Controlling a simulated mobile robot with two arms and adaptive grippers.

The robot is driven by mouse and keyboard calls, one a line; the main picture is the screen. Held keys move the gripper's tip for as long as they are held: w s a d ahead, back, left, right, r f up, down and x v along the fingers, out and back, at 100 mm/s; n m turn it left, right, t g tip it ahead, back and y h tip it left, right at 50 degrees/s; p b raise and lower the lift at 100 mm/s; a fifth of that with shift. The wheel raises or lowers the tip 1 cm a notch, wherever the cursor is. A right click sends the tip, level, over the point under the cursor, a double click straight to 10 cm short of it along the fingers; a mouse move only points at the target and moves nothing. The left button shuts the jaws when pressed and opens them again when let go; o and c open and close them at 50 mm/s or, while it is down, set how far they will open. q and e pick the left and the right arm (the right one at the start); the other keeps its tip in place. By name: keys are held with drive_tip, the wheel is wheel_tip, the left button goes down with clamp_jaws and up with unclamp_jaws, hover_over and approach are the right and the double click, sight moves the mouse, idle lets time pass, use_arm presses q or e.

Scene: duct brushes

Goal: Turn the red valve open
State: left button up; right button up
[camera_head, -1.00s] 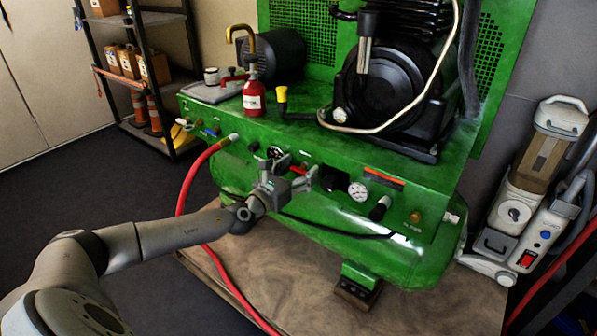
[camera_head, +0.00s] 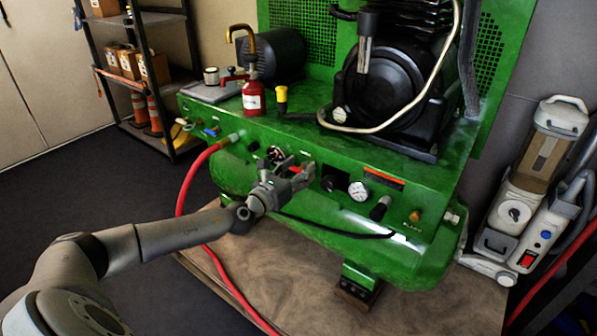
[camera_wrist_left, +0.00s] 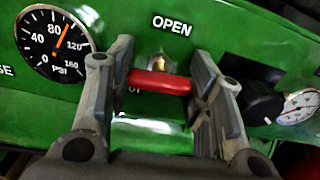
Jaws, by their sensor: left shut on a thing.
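The red valve (camera_wrist_left: 160,83) is a short red handle on the green compressor's front panel, below the word OPEN in the left wrist view. The handle lies level across the picture. My left gripper (camera_wrist_left: 160,90) is shut on the handle, with one finger at each end of it. In the head view, the red valve (camera_head: 297,170) shows partly between the fingers of my left gripper (camera_head: 292,174). The gripper hides part of it. My right gripper is not in view.
A pressure gauge (camera_wrist_left: 54,43) sits left of the valve. A black knob (camera_wrist_left: 252,100) and a smaller gauge (camera_wrist_left: 300,106) sit to the right. A red hose (camera_head: 183,192) hangs from the panel's left. A red bottle (camera_head: 253,98) stands on the compressor's top.

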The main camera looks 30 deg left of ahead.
use_arm(q)
drive_tip(key=n+b, duration=0.1)
drive_tip(key=n, duration=0.2)
drive_tip(key=shift+f+n, duration=0.1)
drive_tip(key=shift+n, duration=1.3)
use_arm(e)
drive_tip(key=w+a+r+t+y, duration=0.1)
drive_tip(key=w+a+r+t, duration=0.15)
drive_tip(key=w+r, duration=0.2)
use_arm(q)
drive_tip(key=shift+n, duration=1.3)
drive_tip(key=n+p, duration=0.2)
drive_tip(key=n, duration=0.2)
drive_tip(key=shift+n, duration=0.3)
drive_tip(key=n+p, duration=0.2)
drive_tip(key=n, duration=0.1)
drive_tip(key=shift+n, duration=0.6)
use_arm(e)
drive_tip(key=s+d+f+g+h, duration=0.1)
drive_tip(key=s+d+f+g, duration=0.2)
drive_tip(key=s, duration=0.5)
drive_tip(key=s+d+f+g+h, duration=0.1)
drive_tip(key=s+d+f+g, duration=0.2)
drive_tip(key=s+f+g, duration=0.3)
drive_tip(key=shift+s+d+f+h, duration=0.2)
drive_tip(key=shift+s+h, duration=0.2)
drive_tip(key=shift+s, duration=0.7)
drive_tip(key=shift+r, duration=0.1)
